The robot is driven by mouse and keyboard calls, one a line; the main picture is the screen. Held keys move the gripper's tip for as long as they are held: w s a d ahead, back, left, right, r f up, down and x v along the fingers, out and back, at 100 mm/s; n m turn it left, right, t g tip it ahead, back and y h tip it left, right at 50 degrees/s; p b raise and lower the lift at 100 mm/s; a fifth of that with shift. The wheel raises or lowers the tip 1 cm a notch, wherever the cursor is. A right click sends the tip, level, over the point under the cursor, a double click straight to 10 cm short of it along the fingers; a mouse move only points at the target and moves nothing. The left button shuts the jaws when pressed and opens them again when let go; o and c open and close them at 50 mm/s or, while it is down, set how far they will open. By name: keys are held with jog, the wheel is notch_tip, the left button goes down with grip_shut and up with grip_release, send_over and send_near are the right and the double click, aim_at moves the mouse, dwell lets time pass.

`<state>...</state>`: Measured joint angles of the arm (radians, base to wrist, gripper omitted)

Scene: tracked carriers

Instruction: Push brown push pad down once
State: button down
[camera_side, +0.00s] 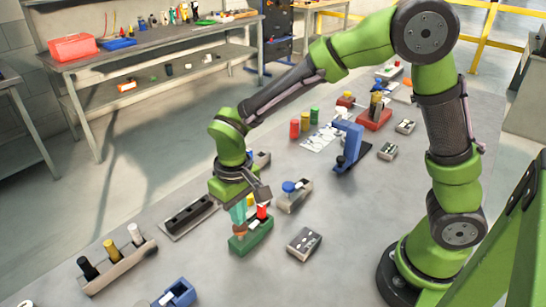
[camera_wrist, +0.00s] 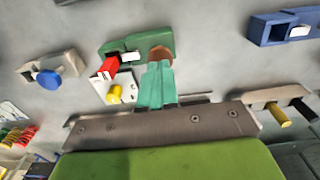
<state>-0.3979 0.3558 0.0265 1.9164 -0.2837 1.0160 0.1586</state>
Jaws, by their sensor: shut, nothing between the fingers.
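The brown push pad (camera_wrist: 160,52) sits at one end of a green base (camera_wrist: 130,45) in the wrist view. In the side view the brown pad (camera_side: 240,231) shows just under my fingertips, on the green base (camera_side: 256,240). My gripper (camera_side: 239,222) points down with its teal fingers shut and nothing between them. In the wrist view the shut fingertips (camera_wrist: 159,66) partly overlap the near edge of the pad. I cannot tell whether they touch it. A red part (camera_wrist: 109,67) stands beside the pad on the same base.
A blue round pad (camera_side: 289,187) on a grey base stands behind. A grey block (camera_side: 304,242) lies right of the green base. A long dark rack (camera_side: 188,216) and a holder with black, yellow and white pegs (camera_side: 118,262) lie left. A blue carrier (camera_side: 176,293) is in front.

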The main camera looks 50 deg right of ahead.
jog(key=shift+f, duration=0.1)
dwell(0.3)
jog(key=shift+f, duration=1.25)
jog(key=shift+r, duration=2.35)
jog(key=s+d+r+m+t+y, duration=0.2)
jog(key=s+d+r+m+t, duration=0.2)
jog(key=s+d+r+t, duration=0.3)
jog(key=s+d+r, duration=0.5)
jog(key=r, duration=0.1)
jog(key=shift+d+r, duration=0.35)
